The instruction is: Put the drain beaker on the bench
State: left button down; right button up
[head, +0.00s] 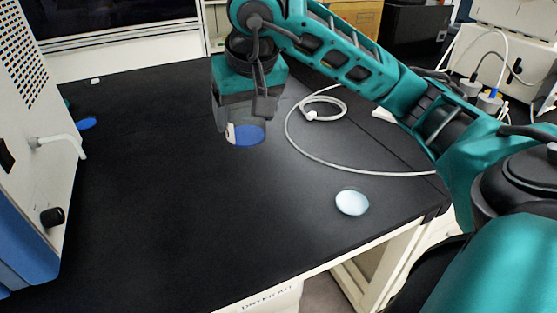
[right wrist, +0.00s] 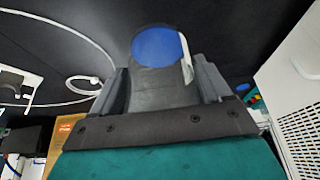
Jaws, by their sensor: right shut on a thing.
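The drain beaker (head: 249,135) is a clear, greyish vessel with blue at its lower end and a small white patch on its side. My right gripper (head: 243,108) points down and is shut on it, over the middle of the black bench (head: 190,215). I cannot tell whether the beaker's bottom touches the bench. In the right wrist view, the beaker (right wrist: 160,47) shows between the two dark fingers, with its blue end outward. The gripper hides its upper part in the head view. My left gripper is not in view.
The freeze dryer (head: 22,200) stands at the left with a white spout (head: 62,142) and black knob (head: 52,216). A blue item (head: 86,123) lies behind the spout. A pale round dish (head: 352,202) and white hose (head: 350,165) lie at the right. The bench's front middle is clear.

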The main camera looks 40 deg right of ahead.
notch_tip(320, 180, down, 19)
jog(key=b, duration=0.2)
jog(key=shift+b, duration=0.4)
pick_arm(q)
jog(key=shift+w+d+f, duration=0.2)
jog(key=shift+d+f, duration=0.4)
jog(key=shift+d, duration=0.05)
pick_arm(e)
jog(key=shift+f, duration=0.15)
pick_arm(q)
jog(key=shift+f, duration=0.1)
pick_arm(e)
jog(key=shift+f, duration=0.25)
jog(key=o, duration=1.1)
jog(key=shift+r, duration=0.1)
jog(key=shift+c, duration=0.2)
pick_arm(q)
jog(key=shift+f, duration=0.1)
